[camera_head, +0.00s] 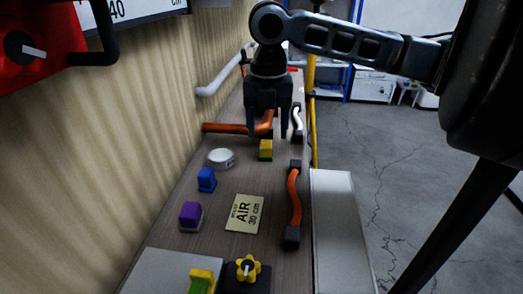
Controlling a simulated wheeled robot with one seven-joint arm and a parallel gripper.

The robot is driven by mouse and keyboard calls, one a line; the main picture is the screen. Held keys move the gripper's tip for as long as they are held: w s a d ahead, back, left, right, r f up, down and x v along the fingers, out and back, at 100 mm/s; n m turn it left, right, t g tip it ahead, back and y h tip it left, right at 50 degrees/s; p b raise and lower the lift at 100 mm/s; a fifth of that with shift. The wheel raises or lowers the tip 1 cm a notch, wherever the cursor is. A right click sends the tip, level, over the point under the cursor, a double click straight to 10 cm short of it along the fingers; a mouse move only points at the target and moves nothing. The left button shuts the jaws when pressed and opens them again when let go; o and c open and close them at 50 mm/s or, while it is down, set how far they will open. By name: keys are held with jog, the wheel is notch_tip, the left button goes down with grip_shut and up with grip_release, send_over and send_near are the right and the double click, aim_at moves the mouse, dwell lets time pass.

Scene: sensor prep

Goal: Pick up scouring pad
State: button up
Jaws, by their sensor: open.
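No thing is plainly recognisable as the scouring pad at this size. Small blocks that could be it stand on the long wooden bench (176,252). A yellow block (265,150) is just in front of and below my gripper (268,134). A blue block (206,180) and a purple block with a pale base (190,215) stand nearer, along the left side. My gripper is open and points down over the far part of the bench, near an orange pipe (228,128). No block is visibly held. Its fingertips are partly hard to make out against the pipe.
A yellow knob (249,268) and a yellow-green object (201,280) are at the near end. A wall bounds the left; open floor lies right.

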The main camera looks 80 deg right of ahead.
aim_at(266, 144)
notch_tip(266, 144, down, 5)
jog(key=shift+w+f, duration=0.15)
jog(key=c, duration=1.1)
jog(key=shift+r, duration=0.7)
notch_tip(266, 144, up, 3)
jog(key=shift+f, duration=0.15)
jog(key=s+d+r, duration=0.1)
jog(key=d+r, duration=0.1)
jog(key=d, duration=0.1)
jog(key=s+d+r, duration=0.1)
jog(key=d+r, duration=0.1)
jog(key=d, duration=0.2)
jog(key=s+d+r, duration=0.2)
jog(key=d+r, duration=0.1)
jog(key=d, duration=0.1)
